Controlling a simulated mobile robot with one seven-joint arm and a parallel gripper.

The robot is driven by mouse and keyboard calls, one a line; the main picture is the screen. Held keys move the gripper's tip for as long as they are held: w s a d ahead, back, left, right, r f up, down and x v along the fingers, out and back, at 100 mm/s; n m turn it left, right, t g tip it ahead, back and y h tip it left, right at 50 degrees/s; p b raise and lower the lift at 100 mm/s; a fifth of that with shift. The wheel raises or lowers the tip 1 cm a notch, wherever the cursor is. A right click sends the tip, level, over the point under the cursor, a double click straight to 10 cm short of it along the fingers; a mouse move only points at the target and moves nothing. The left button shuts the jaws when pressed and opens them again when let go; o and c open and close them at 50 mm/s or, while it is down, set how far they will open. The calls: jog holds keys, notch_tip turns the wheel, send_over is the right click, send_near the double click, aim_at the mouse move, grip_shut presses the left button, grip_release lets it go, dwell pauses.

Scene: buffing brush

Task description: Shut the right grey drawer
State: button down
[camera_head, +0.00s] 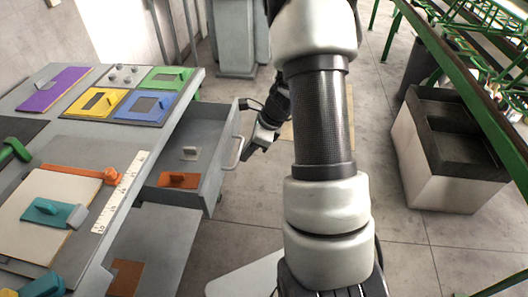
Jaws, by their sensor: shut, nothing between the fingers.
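The grey drawer (211,168) under the right end of the workbench stands pulled out toward the right. Its front carries a pale bar handle (235,153). My gripper (249,147) is just right of the drawer front, close to the handle. It is shut and holds nothing. Whether it touches the handle or the front I cannot tell. My own arm covers the floor to the right of it.
The bench top (75,140) holds coloured plates, a white ruler (118,192) and an orange tool (85,173). A lower grey surface with a brown piece (125,278) shows below the drawer. A black-topped white box (450,150) stands right. Floor in front of the drawer is clear.

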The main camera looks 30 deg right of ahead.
jog(key=w+a+p, duration=0.2)
jog(key=w+a, duration=0.1)
jog(key=a, duration=0.2)
jog(key=w+a+p, duration=0.2)
jog(key=w+a, duration=0.2)
jog(key=a, duration=0.2)
jog(key=w+a+p, duration=0.2)
jog(key=w+a, duration=0.2)
jog(key=a, duration=0.1)
jog(key=shift+w+a, duration=0.1)
jog(key=shift+a, duration=0.3)
jog(key=shift+w+a+r, duration=0.1)
jog(key=shift+a, duration=0.15)
